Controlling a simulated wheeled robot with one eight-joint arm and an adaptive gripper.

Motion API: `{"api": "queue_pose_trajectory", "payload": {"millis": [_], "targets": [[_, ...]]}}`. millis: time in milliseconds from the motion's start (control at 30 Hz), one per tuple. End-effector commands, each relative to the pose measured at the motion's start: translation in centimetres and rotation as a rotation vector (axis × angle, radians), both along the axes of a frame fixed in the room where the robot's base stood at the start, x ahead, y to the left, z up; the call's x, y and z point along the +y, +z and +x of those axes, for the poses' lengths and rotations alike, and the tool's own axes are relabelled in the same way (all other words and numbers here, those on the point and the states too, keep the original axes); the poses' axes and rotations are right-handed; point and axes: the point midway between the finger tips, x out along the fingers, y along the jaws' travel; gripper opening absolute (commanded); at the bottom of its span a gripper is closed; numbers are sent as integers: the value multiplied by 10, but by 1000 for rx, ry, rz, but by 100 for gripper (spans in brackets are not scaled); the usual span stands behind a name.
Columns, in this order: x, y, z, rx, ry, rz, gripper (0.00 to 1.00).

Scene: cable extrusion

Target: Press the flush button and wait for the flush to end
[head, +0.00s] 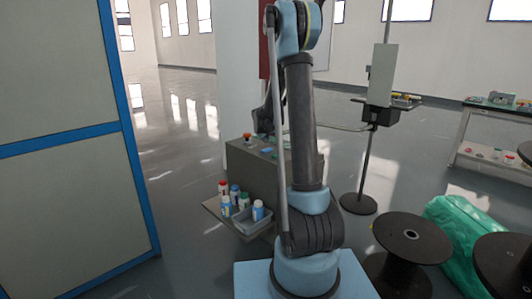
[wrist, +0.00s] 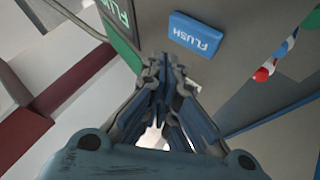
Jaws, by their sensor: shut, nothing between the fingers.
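In the wrist view, a blue plate (wrist: 196,33) marked FLUSH lies on a grey panel (wrist: 245,75), just beyond and to the right of my fingertips. A green display (wrist: 120,18) with partly cut-off lettering that starts "FLU" is at the top left. My gripper (wrist: 163,65) is shut and empty, with its tips over the panel near the plate. I cannot tell whether the tips touch anything. No separate flush button shows clearly; the fingers cover part of the panel. In the head view, the grey cabinet (head: 245,170) stands behind my arm, and the arm hides part of it.
A red-topped button (head: 247,136) is on the cabinet's top. Several bottles (head: 226,205) and a grey bin (head: 254,222) sit on a low shelf in front of it. A stand (head: 368,170), dark reels (head: 411,238) and a green bag (head: 455,235) are at right. A blue-framed panel is at left.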

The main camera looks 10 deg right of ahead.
Motion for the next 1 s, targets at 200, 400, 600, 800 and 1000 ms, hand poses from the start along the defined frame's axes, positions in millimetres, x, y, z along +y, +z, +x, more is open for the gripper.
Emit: {"api": "queue_pose_trajectory", "payload": {"millis": [200,400,600,800,1000], "targets": [[0,18,0,0,0,0,0],[0,30,0,0,0,0,0],[0,32,0,0,0,0,0],[0,33,-1,1,-1,1,0],[-5,45,-30,26,-26,25,0]]}}
